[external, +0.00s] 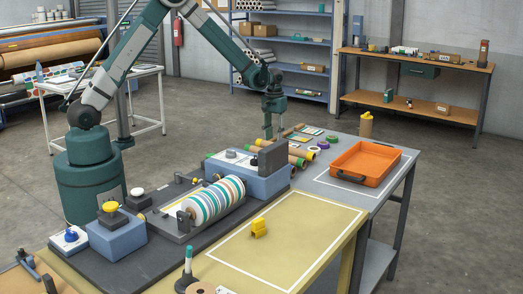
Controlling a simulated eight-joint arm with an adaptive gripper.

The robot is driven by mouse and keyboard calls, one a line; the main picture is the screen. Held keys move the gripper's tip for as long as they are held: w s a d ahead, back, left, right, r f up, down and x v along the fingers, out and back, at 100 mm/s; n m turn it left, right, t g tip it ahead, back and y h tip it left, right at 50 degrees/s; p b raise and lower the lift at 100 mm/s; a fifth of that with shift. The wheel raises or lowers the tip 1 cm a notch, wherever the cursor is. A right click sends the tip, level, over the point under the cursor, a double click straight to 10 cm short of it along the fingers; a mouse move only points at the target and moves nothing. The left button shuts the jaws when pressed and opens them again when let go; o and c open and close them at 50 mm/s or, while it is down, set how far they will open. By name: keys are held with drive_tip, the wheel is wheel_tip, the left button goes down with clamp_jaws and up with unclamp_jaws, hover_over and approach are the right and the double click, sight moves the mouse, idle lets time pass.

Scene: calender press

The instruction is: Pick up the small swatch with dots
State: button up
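Several small flat swatches (311,130) lie at the far end of the grey table, just right of my gripper. They are too small here to tell which one has dots. My gripper (273,136) points down above the far end of the table, behind the blue-grey press housing. I see nothing clearly held in it. Its fingertips are small and partly hidden by the housing, so its opening is not clear.
Cardboard tubes (298,161) and rolls of tape (332,139) lie near the swatches. An orange tray (365,163) stands to the right. The striped roller (215,200) and press housing (247,177) stand nearer the camera.

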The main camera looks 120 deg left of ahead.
drive_tip(key=c, duration=0.9)
drive_tip(key=shift+r, duration=0.1)
drive_tip(key=shift+r+p, duration=0.6)
drive_tip(key=shift+r, duration=4.35)
